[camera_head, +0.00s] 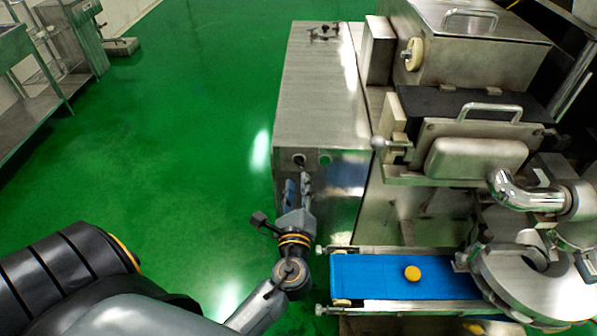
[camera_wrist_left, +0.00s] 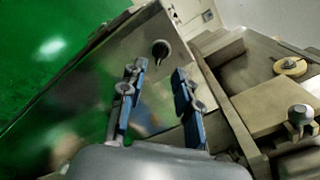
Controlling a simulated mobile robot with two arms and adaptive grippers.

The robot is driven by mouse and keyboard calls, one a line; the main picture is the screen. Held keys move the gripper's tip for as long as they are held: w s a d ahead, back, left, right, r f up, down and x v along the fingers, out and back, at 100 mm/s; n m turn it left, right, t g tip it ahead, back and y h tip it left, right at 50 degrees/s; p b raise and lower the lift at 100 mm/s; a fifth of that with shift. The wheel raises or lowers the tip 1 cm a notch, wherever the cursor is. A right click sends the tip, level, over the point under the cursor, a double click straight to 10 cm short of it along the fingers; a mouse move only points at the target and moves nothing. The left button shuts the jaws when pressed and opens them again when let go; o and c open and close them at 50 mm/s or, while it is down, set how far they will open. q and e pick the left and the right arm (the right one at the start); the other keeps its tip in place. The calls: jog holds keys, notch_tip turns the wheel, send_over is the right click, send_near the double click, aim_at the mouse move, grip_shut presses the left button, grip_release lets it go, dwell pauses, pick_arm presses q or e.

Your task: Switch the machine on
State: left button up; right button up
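The machine is a large steel body with a box-shaped cabinet (camera_head: 322,90) on its left side. My left gripper (camera_head: 298,182) is just in front of and below the knob. In the left wrist view the gripper (camera_wrist_left: 158,80) has its blue-padded fingers apart with nothing between them. My right gripper is not in view.
A blue conveyor belt (camera_head: 375,276) carrying a yellow round piece (camera_head: 412,273) lies right of my left gripper. Steel hoppers with handles (camera_head: 470,75) rise at the right. The green floor (camera_head: 180,130) at left is clear. A steel table (camera_head: 30,60) stands far left.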

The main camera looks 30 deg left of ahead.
pick_arm(q)
jog(key=v, duration=0.6)
jog(key=shift+w+a, duration=0.1)
